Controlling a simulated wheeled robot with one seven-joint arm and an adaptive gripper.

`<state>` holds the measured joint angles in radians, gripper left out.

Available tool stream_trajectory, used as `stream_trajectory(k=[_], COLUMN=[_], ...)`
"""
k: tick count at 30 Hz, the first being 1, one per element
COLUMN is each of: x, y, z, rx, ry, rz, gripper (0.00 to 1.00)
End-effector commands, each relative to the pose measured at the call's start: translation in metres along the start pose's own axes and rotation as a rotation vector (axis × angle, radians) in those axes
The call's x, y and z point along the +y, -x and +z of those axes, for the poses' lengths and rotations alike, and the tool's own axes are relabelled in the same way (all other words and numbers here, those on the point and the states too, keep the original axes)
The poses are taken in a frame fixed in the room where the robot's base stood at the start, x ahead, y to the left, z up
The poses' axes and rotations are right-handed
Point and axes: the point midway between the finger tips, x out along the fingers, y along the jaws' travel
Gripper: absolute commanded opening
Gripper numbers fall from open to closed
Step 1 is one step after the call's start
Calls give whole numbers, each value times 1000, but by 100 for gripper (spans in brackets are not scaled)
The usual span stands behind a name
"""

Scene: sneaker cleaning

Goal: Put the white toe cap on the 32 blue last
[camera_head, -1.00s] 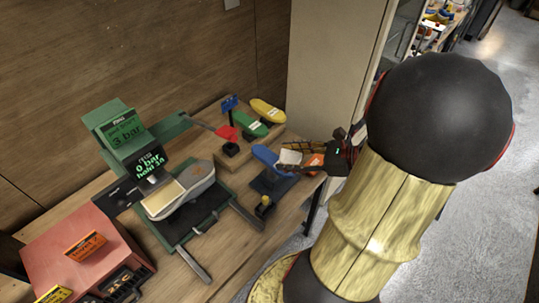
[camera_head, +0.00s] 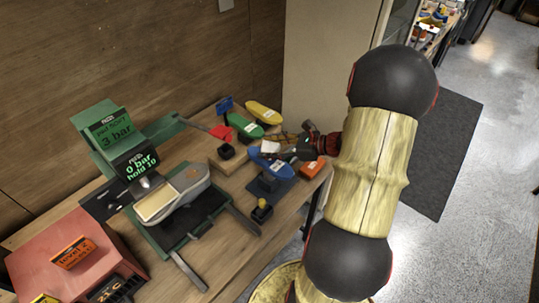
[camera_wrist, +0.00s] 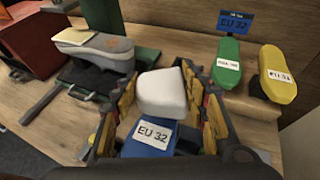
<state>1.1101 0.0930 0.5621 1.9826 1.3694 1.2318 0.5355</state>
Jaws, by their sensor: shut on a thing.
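The white toe cap (camera_wrist: 163,93) sits between the fingers of my gripper (camera_wrist: 170,100), which is shut on it. In the head view the cap (camera_head: 270,147) is small and partly hidden by the fingers. The blue last (camera_wrist: 147,140) with an "EU 32" label lies just below and nearer in the wrist view. In the head view the blue last (camera_head: 262,163) is mounted on a dark stand, with my gripper (camera_head: 283,146) over its far side. The cap overlaps the last's far end in the wrist view; I cannot tell whether they touch.
A green last (camera_head: 243,126) and a yellow last (camera_head: 263,112) stand behind. An orange block (camera_head: 312,169) is close on the right. A yellow-topped knob (camera_head: 262,209) stands in front.

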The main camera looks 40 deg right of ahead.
Motion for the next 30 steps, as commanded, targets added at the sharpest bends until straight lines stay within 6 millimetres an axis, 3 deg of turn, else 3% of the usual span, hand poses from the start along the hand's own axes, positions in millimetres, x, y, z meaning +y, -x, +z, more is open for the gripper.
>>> stream_trajectory(k=[6, 17, 18, 27, 30], x=[1, 1, 1, 1, 1], y=[-12, -12, -13, -12, -12], z=[-29, -31, -32, -31, -31], rx=[1, 1, 1, 1, 1], ry=[-1, -1, -1, -1, 0], rz=[1, 1, 1, 1, 1], gripper=[19, 19, 45, 62, 63])
